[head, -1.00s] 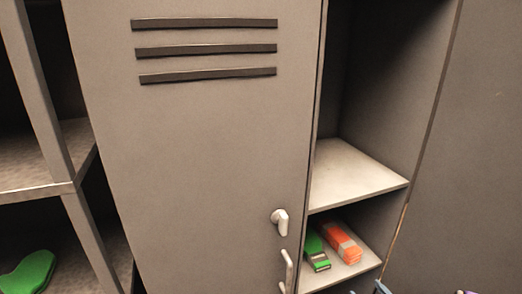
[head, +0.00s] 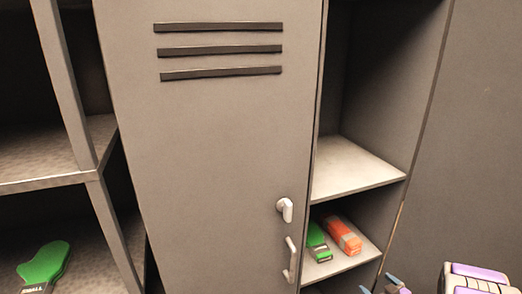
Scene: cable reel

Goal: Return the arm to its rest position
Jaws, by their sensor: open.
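My gripper (head: 385,285) shows only in part at the bottom edge of the head view, right of centre. Its two dark fingers with blue tips stand apart and nothing shows between them. It is in front of the open locker compartment, below the lower shelf in the picture. A purple and white part of my arm (head: 477,280) shows at the bottom right. The rest of the arm is out of view.
A left shelf rack (head: 60,180) holds a green brush-like item (head: 45,262).

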